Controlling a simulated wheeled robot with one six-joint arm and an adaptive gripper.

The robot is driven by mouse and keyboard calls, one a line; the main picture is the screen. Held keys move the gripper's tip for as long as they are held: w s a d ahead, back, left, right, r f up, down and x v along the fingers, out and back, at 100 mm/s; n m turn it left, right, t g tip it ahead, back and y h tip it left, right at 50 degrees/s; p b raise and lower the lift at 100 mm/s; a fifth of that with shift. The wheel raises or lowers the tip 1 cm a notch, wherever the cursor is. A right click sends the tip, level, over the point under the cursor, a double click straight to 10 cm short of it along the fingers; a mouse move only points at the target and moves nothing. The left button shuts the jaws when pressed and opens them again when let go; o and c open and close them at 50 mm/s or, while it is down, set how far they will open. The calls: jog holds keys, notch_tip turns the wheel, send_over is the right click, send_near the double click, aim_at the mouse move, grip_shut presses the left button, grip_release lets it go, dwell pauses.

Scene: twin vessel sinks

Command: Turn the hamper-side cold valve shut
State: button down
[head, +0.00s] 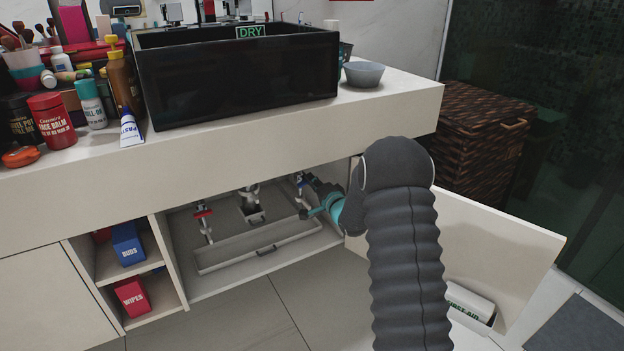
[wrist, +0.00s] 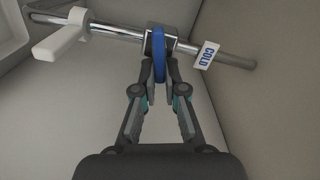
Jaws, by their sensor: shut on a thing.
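In the wrist view, the cold valve has a blue handle (wrist: 159,54) seen nearly edge-on on a chrome pipe (wrist: 118,31). A white COLD tag (wrist: 206,55) hangs on the pipe just right of it. My gripper (wrist: 160,88) is shut on the blue handle, one finger on each side. In the head view, my gripper (head: 308,208) reaches into the open cabinet under the counter, at its right side. The handle itself is hard to make out there. The brown wicker hamper (head: 478,125) stands to the right of the counter.
A red-handled valve (head: 203,214) stands at the cabinet's left, with a drain pipe (head: 249,195) between. A low tray (head: 262,250) lies on the cabinet floor. The open door (head: 490,245) carries a first-aid box (head: 470,302). A black DRY basin (head: 240,75) sits above.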

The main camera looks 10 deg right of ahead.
jog(key=shift+f+m+p, duration=0.25)
jog(key=shift+m+p, duration=0.1)
jog(key=shift+m, duration=1.15)
jog(key=shift+d, duration=0.1)
jog(key=c, duration=1.2)
grip_release()
jog(key=shift+c, duration=0.2)
jog(key=v, duration=1.2)
